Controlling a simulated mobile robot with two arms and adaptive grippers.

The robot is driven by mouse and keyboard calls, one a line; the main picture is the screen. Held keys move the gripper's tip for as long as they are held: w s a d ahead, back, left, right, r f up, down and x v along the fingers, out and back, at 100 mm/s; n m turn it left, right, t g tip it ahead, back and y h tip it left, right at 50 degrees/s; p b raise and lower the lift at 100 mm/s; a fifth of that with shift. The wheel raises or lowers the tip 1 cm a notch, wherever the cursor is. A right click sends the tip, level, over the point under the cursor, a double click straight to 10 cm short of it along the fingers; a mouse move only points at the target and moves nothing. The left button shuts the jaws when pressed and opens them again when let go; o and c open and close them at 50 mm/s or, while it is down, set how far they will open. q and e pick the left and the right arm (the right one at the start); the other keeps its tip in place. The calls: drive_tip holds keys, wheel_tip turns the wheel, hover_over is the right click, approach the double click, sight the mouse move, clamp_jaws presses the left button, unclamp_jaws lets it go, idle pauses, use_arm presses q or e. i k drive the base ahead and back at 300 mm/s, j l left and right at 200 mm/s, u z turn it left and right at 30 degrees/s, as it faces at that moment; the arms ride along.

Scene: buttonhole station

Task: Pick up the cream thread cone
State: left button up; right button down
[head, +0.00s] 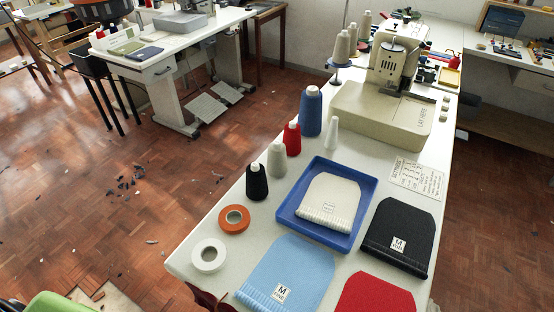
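A cream thread cone (277,160) stands upright on the white table in the head view. It is in a row between the red thread cone (292,138) behind it and the black thread cone (257,181) in front of it. A taller blue thread cone (311,112) stands at the back of the row. A slim, bare-looking white cone (332,133) stands to the right. More cream cones (342,48) sit on a thread stand beside the machine. Neither of my grippers shows in the head view.
A blue tray (283,216) holding a cream knit panel lies right of the cone. Orange (234,219) and white (208,255) tape rolls lie in front. Light blue, black and red panels cover the near table. The sewing machine (385,105) stands behind.

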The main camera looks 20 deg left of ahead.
sight(276, 167)
drive_tip(key=j+z, duration=0.2)
drive_tip(key=j, duration=0.3)
drive_tip(key=k+j+z, duration=0.1)
drive_tip(key=j+z, duration=0.15)
drive_tip(key=j, duration=0.2)
drive_tip(key=k+j+z, duration=0.2)
drive_tip(key=j, duration=0.25)
drive_tip(key=j+z, duration=0.25)
drive_tip(key=j, duration=0.2)
